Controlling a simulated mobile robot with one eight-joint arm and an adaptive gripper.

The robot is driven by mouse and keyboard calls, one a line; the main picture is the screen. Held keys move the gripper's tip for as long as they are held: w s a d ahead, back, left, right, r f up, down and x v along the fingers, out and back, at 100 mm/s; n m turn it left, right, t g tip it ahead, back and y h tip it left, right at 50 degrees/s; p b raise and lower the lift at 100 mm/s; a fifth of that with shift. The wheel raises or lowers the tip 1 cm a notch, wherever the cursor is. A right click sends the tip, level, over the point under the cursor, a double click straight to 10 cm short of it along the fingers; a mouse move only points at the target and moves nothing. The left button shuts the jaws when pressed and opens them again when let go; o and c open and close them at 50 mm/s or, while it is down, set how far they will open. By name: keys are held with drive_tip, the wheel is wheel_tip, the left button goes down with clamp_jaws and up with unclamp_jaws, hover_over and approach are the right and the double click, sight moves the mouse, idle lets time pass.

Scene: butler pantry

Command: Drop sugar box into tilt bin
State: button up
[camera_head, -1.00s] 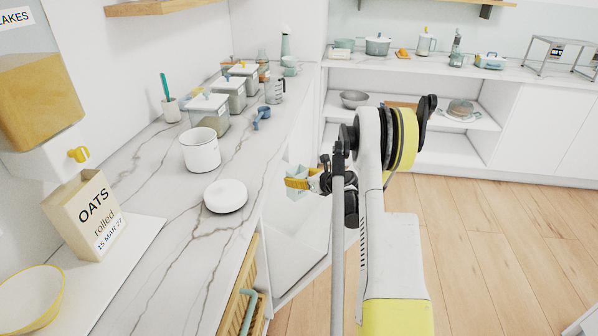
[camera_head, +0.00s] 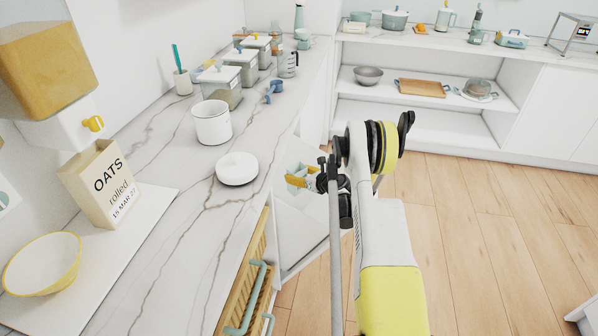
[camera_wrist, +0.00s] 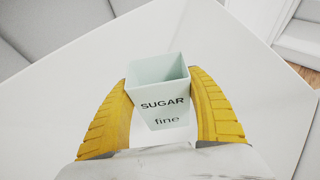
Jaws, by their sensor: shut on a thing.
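The sugar box (camera_wrist: 163,100) is a pale mint, open-topped, tapered container marked "SUGAR fine" in the wrist view. My gripper (camera_wrist: 160,92) has its yellow fingers closed on both sides of it, and the box looks upright. In the head view my gripper (camera_head: 301,180) and the pale box (camera_head: 297,171) show small beside the counter's right edge. Below them a white slanted panel (camera_head: 300,222) stands out from the counter's side; it may be the tilt bin, though its inside is not clearly visible. In the wrist view a broad white surface (camera_wrist: 75,90) lies beneath the box.
The marble counter (camera_head: 170,215) on the left holds a white lid (camera_head: 237,169), a white pot (camera_head: 212,122), an oats box (camera_head: 103,182) and a bowl (camera_head: 43,264). Slatted wood fronts with mint handles (camera_head: 247,300) are nearer. Wooden floor (camera_head: 500,240) is clear at right.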

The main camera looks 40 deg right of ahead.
drive_tip(key=o, duration=1.5)
drive_tip(key=shift+c, duration=0.2)
drive_tip(key=v, duration=0.7)
drive_tip(key=shift+s+r, duration=0.15)
drive_tip(key=shift+s, duration=0.1)
